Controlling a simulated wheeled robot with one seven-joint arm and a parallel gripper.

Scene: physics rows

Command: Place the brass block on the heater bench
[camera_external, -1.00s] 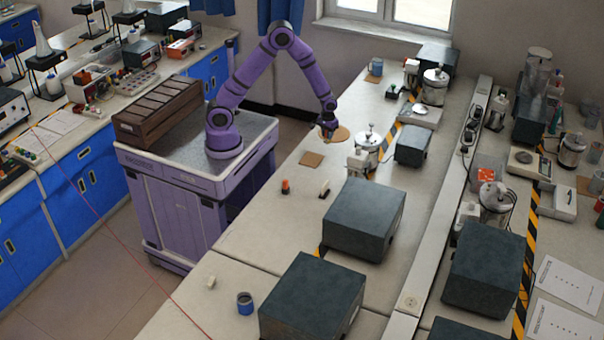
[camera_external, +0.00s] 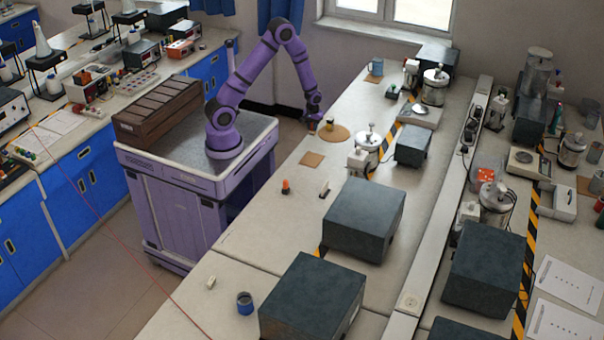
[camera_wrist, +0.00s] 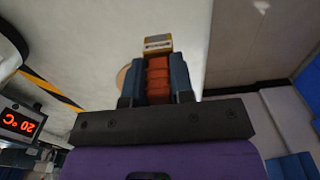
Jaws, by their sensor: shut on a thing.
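My gripper (camera_external: 312,127) is low at the left edge of the worktop, left of a round tan mat (camera_external: 340,133). In the wrist view my gripper (camera_wrist: 157,65) has two dark fingers with an orange ribbed part between them. The brass block (camera_wrist: 158,44) shows as a small yellow-brown block at the fingertips, and the fingers are shut on it. In the external view the block cannot be made out clearly in the gripper. A unit with a red 20 °C display (camera_wrist: 18,122) is at the left of the wrist view. I cannot tell for certain whether it is the heater bench.
A square brown mat (camera_external: 312,159) lies nearer. The worktop's left edge drops to open floor.

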